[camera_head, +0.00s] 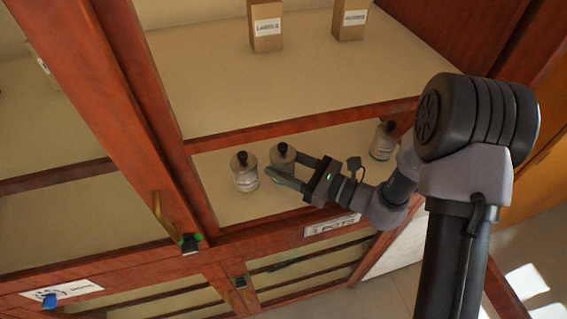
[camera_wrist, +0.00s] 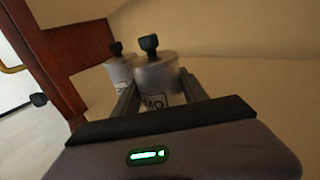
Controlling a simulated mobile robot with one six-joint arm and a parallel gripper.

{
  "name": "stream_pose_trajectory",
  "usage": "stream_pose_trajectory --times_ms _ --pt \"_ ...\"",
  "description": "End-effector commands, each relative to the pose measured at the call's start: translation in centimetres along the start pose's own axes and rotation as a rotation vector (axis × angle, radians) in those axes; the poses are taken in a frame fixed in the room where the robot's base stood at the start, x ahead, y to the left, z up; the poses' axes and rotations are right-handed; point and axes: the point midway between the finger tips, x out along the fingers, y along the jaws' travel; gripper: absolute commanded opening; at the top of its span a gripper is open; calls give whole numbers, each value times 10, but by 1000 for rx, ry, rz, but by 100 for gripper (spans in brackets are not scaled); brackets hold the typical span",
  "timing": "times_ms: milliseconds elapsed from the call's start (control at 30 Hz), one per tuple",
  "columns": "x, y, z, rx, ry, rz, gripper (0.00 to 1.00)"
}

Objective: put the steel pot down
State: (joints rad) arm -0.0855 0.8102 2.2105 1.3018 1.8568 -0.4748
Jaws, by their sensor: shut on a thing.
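The steel pot (camera_head: 283,155) is a small grey cylinder with a black knob on its lid. My gripper (camera_head: 285,170) is shut on it, one finger on each side, inside the lower shelf compartment of a red-brown wooden cabinet. In the wrist view the pot (camera_wrist: 154,75) stands upright between my fingers (camera_wrist: 158,95), with part of a printed label showing. Its base is hidden, so I cannot tell whether it touches the shelf (camera_head: 312,196).
A similar pot (camera_head: 244,172) stands close on the left; it also shows in the wrist view (camera_wrist: 120,70). Another pot (camera_head: 383,141) stands farther right. Boxes (camera_head: 266,25) stand on the shelf above. A wooden upright (camera_head: 150,115) bounds the compartment's left side. Bare shelf lies between the pots.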

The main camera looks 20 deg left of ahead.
Motion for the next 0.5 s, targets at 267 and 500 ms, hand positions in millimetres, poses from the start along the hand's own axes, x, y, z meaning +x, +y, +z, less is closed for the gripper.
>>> stream_pose_trajectory --times_ms 267,500 --pt "0 0 0 0 0 0 73" --pt "-4 0 4 0 0 -1 73"
